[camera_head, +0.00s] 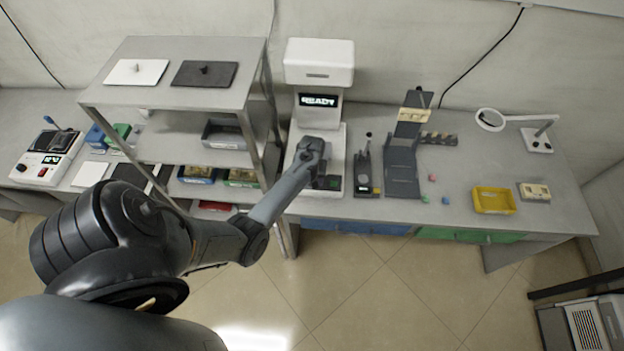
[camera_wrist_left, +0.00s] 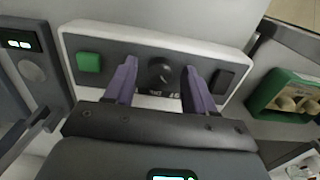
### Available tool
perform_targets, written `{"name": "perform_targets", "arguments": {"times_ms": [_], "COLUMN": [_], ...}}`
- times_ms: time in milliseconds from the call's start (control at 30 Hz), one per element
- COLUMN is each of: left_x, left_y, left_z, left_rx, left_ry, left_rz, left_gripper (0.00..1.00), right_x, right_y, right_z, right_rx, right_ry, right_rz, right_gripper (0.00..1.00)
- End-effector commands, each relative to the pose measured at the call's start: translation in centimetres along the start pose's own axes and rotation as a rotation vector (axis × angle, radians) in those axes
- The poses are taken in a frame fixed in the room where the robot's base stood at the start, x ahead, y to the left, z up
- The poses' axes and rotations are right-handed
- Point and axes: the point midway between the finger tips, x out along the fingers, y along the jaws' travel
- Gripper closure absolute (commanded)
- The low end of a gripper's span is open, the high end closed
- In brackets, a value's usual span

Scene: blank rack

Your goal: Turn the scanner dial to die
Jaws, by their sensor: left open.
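Small white lettering sits below the dial, partly hidden and too small to read surely. A green button (camera_wrist_left: 89,62) is left of the dial and a dark switch-like part (camera_wrist_left: 222,82) right of it. My left gripper (camera_wrist_left: 160,66) is open, its purple fingers on either side of the dial, with visible gaps. In the head view the gripper (camera_head: 323,181) is at the scanner's base. My right gripper is out of view.
A dark device (camera_head: 363,170) and a dark stand (camera_head: 402,165) are right of the scanner. A green tray (camera_wrist_left: 262,100) lies near the gripper. The bench's right side holds a yellow tray (camera_head: 494,201).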

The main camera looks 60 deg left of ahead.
Motion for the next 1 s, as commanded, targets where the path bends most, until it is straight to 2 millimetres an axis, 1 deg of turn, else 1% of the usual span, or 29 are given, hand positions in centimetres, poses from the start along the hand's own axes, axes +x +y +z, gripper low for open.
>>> {"name": "perform_targets", "arguments": {"times_ms": [67, 100, 367, 400, 467, 767, 1000], "left_x": [0.0, 0.0, 0.0, -0.1, -0.1, -0.2, -0.4], "left_y": [0.0, 0.0, 0.0, 0.0, 0.0, 0.0, -0.1], "left_z": [0.0, 0.0, 0.0, 0.0, 0.0, 0.0, -0.1], "left_rx": [0.0, 0.0, 0.0, 0.0, 0.0, 0.04, 0.173], "left_ry": [0.0, 0.0, 0.0, 0.0, 0.0, -0.001, -0.001], "left_rz": [0.0, 0.0, 0.0, 0.0, 0.0, 0.0, -0.001], "left_gripper": [0.45, 0.47, 0.87, 0.93, 1.0, 1.0, 1.0], "right_x": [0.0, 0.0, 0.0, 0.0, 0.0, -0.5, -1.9], "right_y": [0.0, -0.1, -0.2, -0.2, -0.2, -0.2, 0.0], "right_z": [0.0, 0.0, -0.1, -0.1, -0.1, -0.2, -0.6], "right_rx": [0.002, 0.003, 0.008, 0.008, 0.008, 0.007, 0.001], "right_ry": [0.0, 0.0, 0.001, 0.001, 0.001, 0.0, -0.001], "right_rz": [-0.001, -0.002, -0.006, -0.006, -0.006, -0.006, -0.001], "right_gripper": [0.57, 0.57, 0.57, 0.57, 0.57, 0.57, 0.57]}}
